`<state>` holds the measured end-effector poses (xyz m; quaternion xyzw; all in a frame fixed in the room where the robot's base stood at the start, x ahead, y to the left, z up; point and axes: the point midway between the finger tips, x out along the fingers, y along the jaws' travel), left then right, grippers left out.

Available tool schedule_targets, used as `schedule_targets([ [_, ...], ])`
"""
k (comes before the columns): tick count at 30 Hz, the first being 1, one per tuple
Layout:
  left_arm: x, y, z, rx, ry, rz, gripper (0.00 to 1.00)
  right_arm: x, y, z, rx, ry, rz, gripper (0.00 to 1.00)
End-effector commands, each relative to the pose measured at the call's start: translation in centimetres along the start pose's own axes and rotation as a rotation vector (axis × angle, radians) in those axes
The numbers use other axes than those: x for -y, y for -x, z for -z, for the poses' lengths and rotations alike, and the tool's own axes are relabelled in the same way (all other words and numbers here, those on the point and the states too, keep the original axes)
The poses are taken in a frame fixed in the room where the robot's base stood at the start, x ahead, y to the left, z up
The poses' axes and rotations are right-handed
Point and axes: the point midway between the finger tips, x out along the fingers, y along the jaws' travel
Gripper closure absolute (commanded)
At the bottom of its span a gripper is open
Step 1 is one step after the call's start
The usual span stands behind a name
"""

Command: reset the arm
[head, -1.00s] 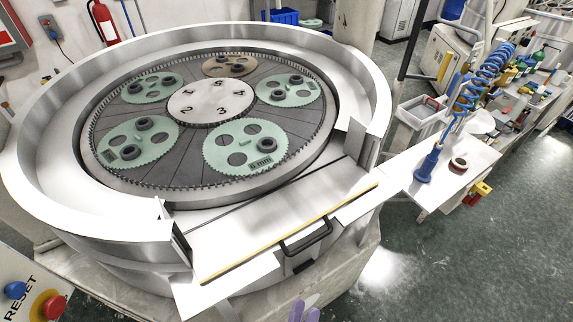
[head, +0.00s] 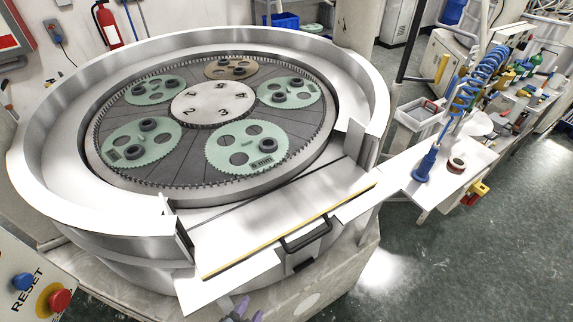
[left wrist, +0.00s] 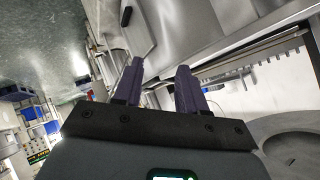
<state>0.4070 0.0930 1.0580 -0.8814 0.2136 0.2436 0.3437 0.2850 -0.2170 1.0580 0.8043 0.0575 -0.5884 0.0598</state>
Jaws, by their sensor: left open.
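My left gripper (head: 241,313) shows only as purple fingertips at the bottom edge of the head view, in front of the lapping machine's front ledge. In the left wrist view its two purple fingers (left wrist: 158,88) stand apart with nothing between them. The rest of my left arm is out of the head view. My right gripper is in neither view.
The round lapping machine (head: 52,130) holds several green toothed carriers (head: 232,161). A black handle (head: 306,236) sits on its front. A control box with a blue RESET button (head: 22,282) and red knob (head: 60,300) stands lower left. A white side table (head: 470,177) is at right.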

Motion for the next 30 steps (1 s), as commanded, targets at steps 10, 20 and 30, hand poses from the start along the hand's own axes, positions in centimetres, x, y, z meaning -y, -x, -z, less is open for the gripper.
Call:
schedule_targets([
  [10, 1.7, 9.5, -10.1, 0.516, 0.582, -0.158, 0.59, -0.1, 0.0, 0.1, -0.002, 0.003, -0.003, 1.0],
  [20, 5.4, 16.2, -7.8, 0.655, 0.694, -0.133, 0.59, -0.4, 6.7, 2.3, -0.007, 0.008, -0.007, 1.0],
  [30, 8.6, 19.8, -3.7, 0.654, 0.693, -0.134, 0.59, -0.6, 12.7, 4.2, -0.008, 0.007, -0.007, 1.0],
])
